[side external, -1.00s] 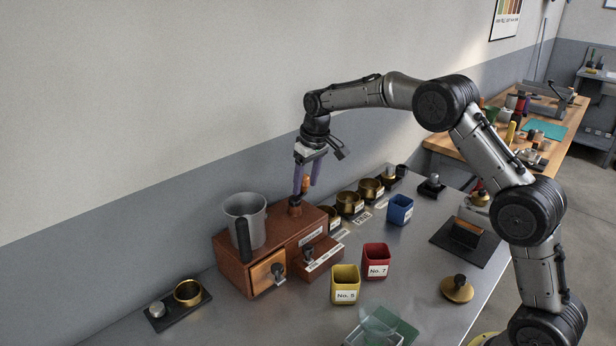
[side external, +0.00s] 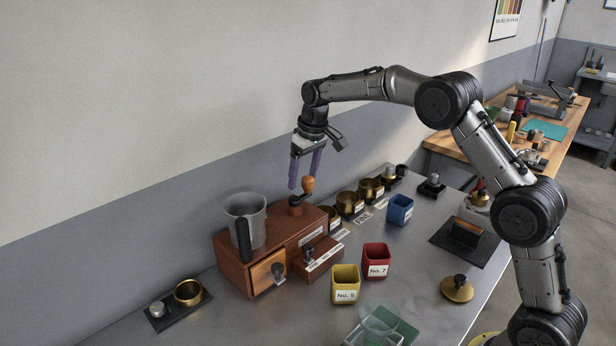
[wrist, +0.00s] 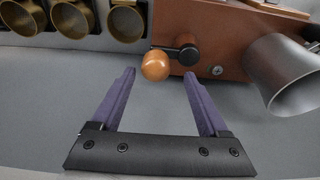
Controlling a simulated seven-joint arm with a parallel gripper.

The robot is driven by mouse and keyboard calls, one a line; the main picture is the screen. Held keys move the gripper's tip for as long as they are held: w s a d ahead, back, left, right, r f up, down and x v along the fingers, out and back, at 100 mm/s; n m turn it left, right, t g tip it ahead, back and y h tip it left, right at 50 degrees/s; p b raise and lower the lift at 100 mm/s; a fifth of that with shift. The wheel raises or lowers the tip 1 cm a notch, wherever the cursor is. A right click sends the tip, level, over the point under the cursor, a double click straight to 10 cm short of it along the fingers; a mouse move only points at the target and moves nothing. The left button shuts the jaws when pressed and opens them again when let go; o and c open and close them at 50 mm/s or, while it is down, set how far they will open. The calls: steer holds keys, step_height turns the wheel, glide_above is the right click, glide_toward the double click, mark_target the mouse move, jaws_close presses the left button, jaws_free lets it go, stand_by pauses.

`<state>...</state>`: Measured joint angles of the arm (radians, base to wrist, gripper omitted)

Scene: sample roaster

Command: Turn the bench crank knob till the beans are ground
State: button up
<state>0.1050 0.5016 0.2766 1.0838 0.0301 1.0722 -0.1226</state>
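The crank knob (side external: 308,184) is an orange-brown wooden ball on a dark crank arm, on top of the reddish-brown wooden grinder box (side external: 232,266). The knob also shows in the wrist view (wrist: 155,65), beyond the fingertips and between their lines. My gripper (side external: 304,182) has two purple fingers, spread apart and empty. It hangs fingers down over the crank end of the box, behind the knob and not closed on it. The wrist view also shows the gripper (wrist: 160,72) open. The beans are not visible.
A grey metal jug (side external: 256,222) stands on the box's left end. Several brass cups (side external: 350,204) stand in a row behind the crank. Yellow (side external: 345,284), red (side external: 376,262) and blue (side external: 400,210) bins stand on the bench. A wall is close behind.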

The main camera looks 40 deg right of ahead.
steer(key=shift+w+d+v, duration=0.1)
steer(key=shift+w+v, duration=0.1)
steer(key=shift+v, duration=0.75)
steer(key=shift+w+d+v, duration=0.1)
steer(key=shift+w+v, duration=0.1)
steer(key=shift+v, duration=0.7)
steer(key=shift+w+d+v, duration=0.1)
steer(key=shift+w+v, duration=0.1)
steer(key=shift+v, duration=0.75)
steer(key=shift+r, duration=0.1)
steer(key=shift+a, duration=0.1)
